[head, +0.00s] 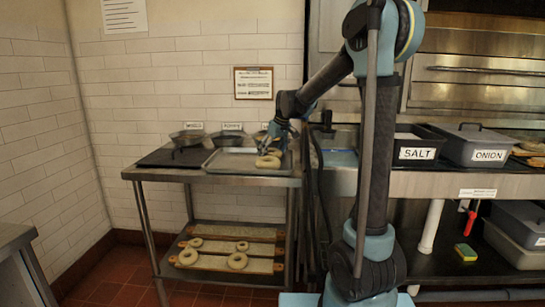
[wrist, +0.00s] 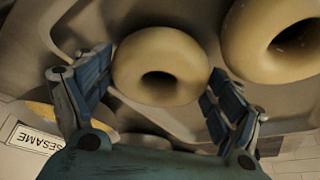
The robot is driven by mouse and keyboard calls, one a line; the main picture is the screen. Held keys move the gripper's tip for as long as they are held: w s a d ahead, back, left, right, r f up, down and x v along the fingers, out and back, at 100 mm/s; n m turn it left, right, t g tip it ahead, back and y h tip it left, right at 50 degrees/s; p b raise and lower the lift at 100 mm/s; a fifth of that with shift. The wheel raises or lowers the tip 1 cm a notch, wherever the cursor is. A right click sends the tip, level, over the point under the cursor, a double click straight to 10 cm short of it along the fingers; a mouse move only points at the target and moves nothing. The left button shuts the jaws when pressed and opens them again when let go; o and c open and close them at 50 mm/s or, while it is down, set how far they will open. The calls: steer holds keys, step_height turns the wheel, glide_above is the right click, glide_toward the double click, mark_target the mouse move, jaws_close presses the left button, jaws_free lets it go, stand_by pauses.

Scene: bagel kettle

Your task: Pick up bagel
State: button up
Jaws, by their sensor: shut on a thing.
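A pale, plain bagel (wrist: 135,62) sits between the two fingers of my gripper (wrist: 158,92) in the wrist view, its hole facing the camera. The gripper is shut on it. In the head view my gripper (head: 278,138) is low over the right side of a metal tray (head: 225,161) on the steel table. A second bagel (head: 267,162) lies on the tray beside the held one. It shows larger at the upper right of the wrist view (wrist: 240,35). I cannot tell whether the held bagel is clear of the tray.
A dark flat lid or board (head: 168,158) lies left of the tray. Metal bowls (head: 187,137) with label cards stand behind. More bagels (head: 238,261) lie on boards on the lower shelf. Salt (head: 418,140) and onion bins (head: 478,146) stand on the right counter.

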steer(key=shift+r, duration=0.1)
step_height(320, 180, up, 10)
stand_by(0.4)
